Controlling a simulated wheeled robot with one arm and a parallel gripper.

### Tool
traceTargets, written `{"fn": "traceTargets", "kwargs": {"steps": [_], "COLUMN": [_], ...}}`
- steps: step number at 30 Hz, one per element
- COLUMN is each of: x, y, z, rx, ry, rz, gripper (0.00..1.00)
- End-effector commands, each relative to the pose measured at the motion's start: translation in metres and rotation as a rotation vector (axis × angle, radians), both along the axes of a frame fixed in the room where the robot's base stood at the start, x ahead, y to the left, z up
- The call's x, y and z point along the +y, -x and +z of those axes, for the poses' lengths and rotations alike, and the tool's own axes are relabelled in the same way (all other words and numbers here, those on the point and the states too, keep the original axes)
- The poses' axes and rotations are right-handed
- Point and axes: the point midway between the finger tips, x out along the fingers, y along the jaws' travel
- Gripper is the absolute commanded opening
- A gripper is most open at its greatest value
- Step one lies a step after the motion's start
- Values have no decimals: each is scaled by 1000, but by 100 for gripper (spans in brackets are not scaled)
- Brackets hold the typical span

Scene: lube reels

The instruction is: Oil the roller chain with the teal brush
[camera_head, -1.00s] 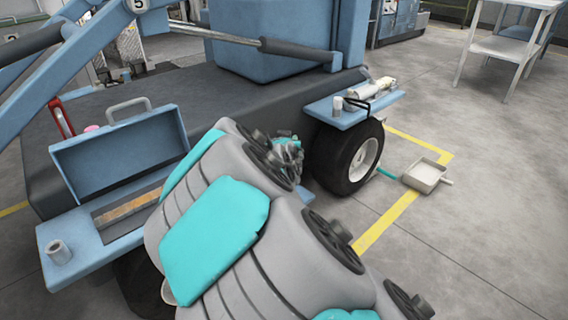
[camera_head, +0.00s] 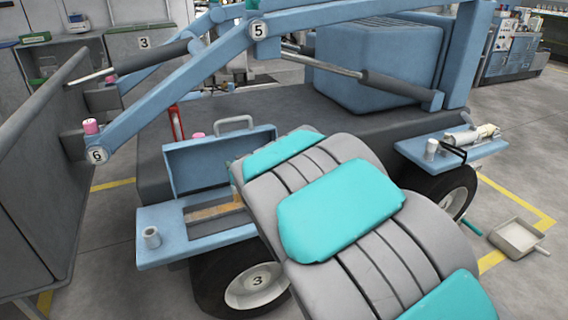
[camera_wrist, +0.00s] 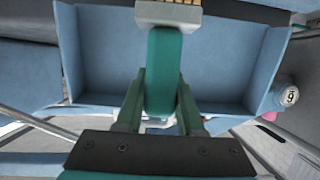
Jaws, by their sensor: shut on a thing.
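In the wrist view my gripper (camera_wrist: 160,95) is shut on the teal brush (camera_wrist: 164,60). Its green fingers press on both sides of the flat teal handle. The brush has a pale ferrule and yellowish bristles at the top edge, where the bristle ends are cut off. Behind the brush is the inside of an open blue box (camera_wrist: 105,62); I cannot tell how far away it is. In the head view my grey and teal arm hides the gripper and brush. I cannot make out the roller chain in either view.
In the head view a blue cart carries an open toolbox (camera_head: 208,163) and a side shelf with a small metal cup (camera_head: 151,237). A right shelf (camera_head: 465,152) holds a pale tool. A shallow pan (camera_head: 517,236) lies on the floor at right. Blue beams (camera_head: 185,90) cross above the cart.

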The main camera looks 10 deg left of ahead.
Motion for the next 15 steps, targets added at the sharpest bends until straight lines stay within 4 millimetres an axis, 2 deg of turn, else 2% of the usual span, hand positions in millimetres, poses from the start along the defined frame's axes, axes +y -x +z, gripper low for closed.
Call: {"fn": "traceTargets", "kwargs": {"steps": [1, 6, 10, 15], "x": [23, 84, 115, 134], "y": [7, 33, 48, 58], "z": [8, 20, 30, 34], "rx": [-1, 2, 1, 0], "ry": [-4, -2, -3, -2], "rz": [52, 206, 290, 345], "gripper": [0, 0, 0, 0]}}
